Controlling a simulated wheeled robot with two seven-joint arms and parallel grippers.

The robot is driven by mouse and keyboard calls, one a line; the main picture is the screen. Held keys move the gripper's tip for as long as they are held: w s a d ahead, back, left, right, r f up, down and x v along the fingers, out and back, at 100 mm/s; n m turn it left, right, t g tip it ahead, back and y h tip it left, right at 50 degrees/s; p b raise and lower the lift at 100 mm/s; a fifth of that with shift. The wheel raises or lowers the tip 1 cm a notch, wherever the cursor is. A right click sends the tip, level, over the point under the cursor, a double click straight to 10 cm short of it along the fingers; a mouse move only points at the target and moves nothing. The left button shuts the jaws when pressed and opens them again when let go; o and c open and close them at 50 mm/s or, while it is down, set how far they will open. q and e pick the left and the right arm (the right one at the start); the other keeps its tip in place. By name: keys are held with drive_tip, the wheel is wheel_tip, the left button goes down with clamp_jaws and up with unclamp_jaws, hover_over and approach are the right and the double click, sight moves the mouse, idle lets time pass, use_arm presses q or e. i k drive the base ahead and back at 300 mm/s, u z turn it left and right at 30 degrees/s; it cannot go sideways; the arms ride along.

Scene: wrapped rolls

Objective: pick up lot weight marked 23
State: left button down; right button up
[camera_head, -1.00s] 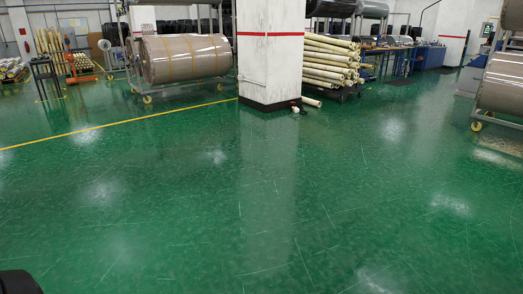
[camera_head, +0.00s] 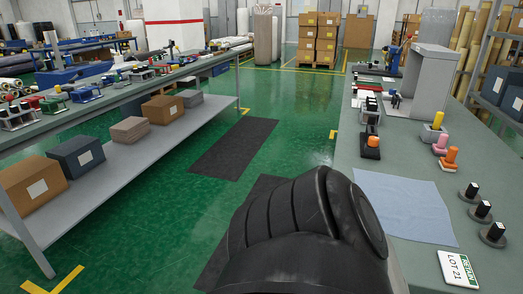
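Small knobbed weights stand along the right side of the workbench (camera_head: 400,160). Three have black knobs on round grey bases: the far one (camera_head: 470,191), the middle one (camera_head: 482,210) and the near one (camera_head: 494,233). Farther back are a pink-knobbed one (camera_head: 440,144), an orange-knobbed one (camera_head: 450,157) and a yellow-knobbed one (camera_head: 436,124). Another orange-topped piece on a black base (camera_head: 371,146) stands at the bench's left edge. I cannot read a 23 on any of them. A white and green card (camera_head: 458,270) reads LOT 21. Neither gripper shows.
A light blue cloth (camera_head: 405,205) lies flat on the bench. A grey open box (camera_head: 430,80) stands farther back. A black link of my arm fills the bottom middle. A long table with a lower shelf of boxes (camera_head: 78,155) is at left. The green aisle between is clear, with dark mats (camera_head: 233,148).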

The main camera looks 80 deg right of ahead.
sight(492, 236)
drive_tip(key=k, duration=1.3)
drive_tip(key=z, duration=2.7)
